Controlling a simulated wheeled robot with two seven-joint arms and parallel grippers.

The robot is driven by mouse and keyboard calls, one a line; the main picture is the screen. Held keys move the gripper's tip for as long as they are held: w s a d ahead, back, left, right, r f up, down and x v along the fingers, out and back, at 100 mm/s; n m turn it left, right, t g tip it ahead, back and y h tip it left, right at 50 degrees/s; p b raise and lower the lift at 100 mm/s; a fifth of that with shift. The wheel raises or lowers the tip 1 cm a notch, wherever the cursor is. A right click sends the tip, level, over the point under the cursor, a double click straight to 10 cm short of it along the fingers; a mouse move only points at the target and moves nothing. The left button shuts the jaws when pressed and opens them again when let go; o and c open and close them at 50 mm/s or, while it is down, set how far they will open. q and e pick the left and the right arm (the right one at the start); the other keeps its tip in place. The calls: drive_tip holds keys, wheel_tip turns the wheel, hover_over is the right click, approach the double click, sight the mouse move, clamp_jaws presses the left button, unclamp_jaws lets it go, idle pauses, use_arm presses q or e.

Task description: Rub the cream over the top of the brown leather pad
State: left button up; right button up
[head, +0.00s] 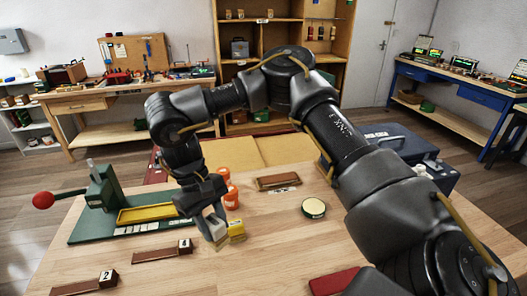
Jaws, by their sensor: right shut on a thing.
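My right gripper (214,222) hangs low over the left-middle of the wooden bench, pointing down. It is shut on a small yellow block (236,231), partly hidden by the fingers. A flat brown pad (277,182), apparently the leather one, lies up and to the right of the gripper, apart from it. A round tin (313,208) with a pale cream-coloured top and dark green side stands to the right of the gripper. I cannot tell whether cream is on the block or pad. My left gripper is out of view.
A green press (104,187) with a red-knobbed lever and yellow tray (146,213) stands at left. Orange jars (231,197) stand close behind the gripper. Numbered wooden pieces (162,253) lie in front. A dark red item (333,281) lies at the front edge. Bench around the tin is clear.

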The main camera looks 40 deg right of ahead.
drive_tip(key=w+d+f+n+t+h+p, duration=0.15)
drive_tip(key=w+d+n, duration=0.25)
drive_tip(key=w+n, duration=0.55)
drive_tip(key=w+d+n+t+h+p, duration=0.2)
drive_tip(key=w+d+n+t+h, duration=0.15)
drive_tip(key=w+n, duration=0.55)
drive_tip(key=w+d+f+n+t+y+p, duration=0.1)
drive_tip(key=d+n, duration=0.5)
drive_tip(key=d, duration=0.8)
drive_tip(key=w+d+f+n+t+y+p, duration=0.2)
drive_tip(key=d+n, duration=0.4)
drive_tip(key=d, duration=0.8)
wheel_tip(320, 180, down, 2)
drive_tip(key=shift+w+d+f+t+y, duration=0.2)
drive_tip(key=shift+w+t+y, duration=0.25)
drive_tip(key=shift+w, duration=0.25)
drive_tip(key=shift+f+n, duration=0.15)
drive_tip(key=shift+n, duration=0.1)
drive_tip(key=shift+a+f+b, duration=0.1)
drive_tip(key=shift+f+b, duration=2)
drive_tip(key=shift+f, duration=0.75)
drive_tip(key=shift+f+b, duration=0.75)
drive_tip(key=shift+f, duration=0.2)
drive_tip(key=shift+r, duration=0.1)
